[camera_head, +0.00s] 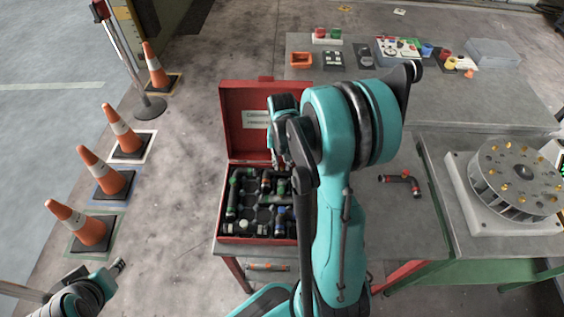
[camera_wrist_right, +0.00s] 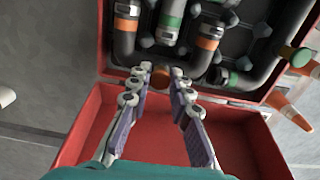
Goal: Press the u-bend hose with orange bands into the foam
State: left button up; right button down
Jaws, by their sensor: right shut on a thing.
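A red case (camera_head: 224,145) stands open on the table, with black hoses bedded in dark foam. My right gripper (camera_head: 276,165) reaches down at the case's back edge. In the right wrist view, the right gripper (camera_wrist_right: 160,88) has its fingers close around a small orange-brown part (camera_wrist_right: 160,77), beside the lid hinge edge. Black hose pieces with orange bands (camera_wrist_right: 209,36) show there in the foam; the fingers and arm hide which piece the orange part belongs to. I cannot tell how deep it sits. My left gripper (camera_head: 118,266) is at the lower left, away from the case.
A red-ended black hose (camera_head: 402,181) lies on the table to the right. A round grey fixture (camera_head: 517,182) stands further right. Small coloured parts and an orange tray (camera_head: 300,60) stand on the back table. Several cones (camera_head: 118,131) stand on the left floor.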

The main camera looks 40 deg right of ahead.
jog(key=shift+f+b, duration=0.35)
jog(key=shift+f, duration=0.05)
jog(key=c, duration=1.3)
grip_release()
jog(key=shift+r, duration=0.1)
notch_tip(320, 180, up, 12)
jog(key=s+a+r+n+t, duration=0.1)
jog(key=s+a+n+t, duration=0.2)
jog(key=a, duration=0.6)
jog(key=s+a+r+n+t, duration=0.1)
jog(key=s+a+n+t, duration=0.3)
jog(key=a, duration=0.5)
jog(key=shift+s+a+n, duration=0.15)
jog(key=shift+s+n, duration=0.1)
jog(key=shift+n, duration=0.25)
